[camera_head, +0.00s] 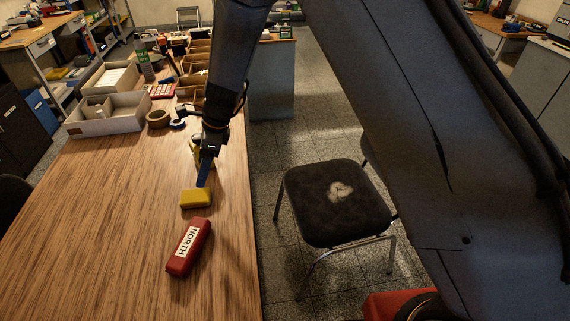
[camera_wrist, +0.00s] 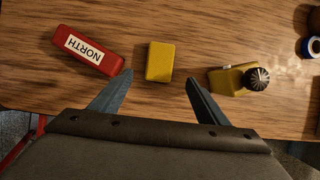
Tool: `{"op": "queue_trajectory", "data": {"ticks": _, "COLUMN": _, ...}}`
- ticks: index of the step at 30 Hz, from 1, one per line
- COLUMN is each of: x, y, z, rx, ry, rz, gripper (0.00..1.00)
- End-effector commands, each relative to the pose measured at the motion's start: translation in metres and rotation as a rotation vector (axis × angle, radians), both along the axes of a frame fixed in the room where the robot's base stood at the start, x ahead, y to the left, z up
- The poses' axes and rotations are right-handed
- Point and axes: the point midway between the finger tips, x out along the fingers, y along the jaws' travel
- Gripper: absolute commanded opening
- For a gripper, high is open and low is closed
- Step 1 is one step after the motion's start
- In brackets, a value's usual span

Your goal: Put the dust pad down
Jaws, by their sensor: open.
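A plain yellow block (camera_head: 196,198), which looks like the dust pad, lies flat on the wooden table (camera_head: 110,210) near its right edge. In the wrist view the yellow pad (camera_wrist: 160,62) rests on the wood, framed between the tips of my two blue fingers. My gripper (camera_head: 204,184) is over the table just behind the pad in the head view. It also shows in the wrist view (camera_wrist: 158,78), with its fingers spread wide and nothing held. Clear space shows between the pad and each finger in the wrist view.
A red case labelled NORTH (camera_head: 188,248) lies close to the pad. A yellow item with a black ribbed knob (camera_wrist: 240,79) is on the other side. Tape rolls (camera_head: 158,118) and grey trays (camera_head: 108,114) stand farther back. A black chair (camera_head: 335,203) with a pale patch stands right.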

Motion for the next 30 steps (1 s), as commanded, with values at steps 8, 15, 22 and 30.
{"op": "queue_trajectory", "data": {"ticks": 8, "x": 0.002, "y": -0.042, "z": 0.018, "rx": -0.028, "ry": -0.066, "rz": 0.099, "gripper": 0.69}}
{"op": "queue_trajectory", "data": {"ticks": 15, "x": -0.015, "y": -0.158, "z": 0.058, "rx": -0.128, "ry": -0.232, "rz": 0.425, "gripper": 0.69}}
{"op": "queue_trajectory", "data": {"ticks": 22, "x": -0.057, "y": -0.262, "z": 0.089, "rx": -0.234, "ry": -0.347, "rz": 0.774, "gripper": 0.69}}
{"op": "queue_trajectory", "data": {"ticks": 30, "x": -0.128, "y": -0.358, "z": 0.11, "rx": -0.34, "ry": -0.417, "rz": 1.182, "gripper": 0.69}}
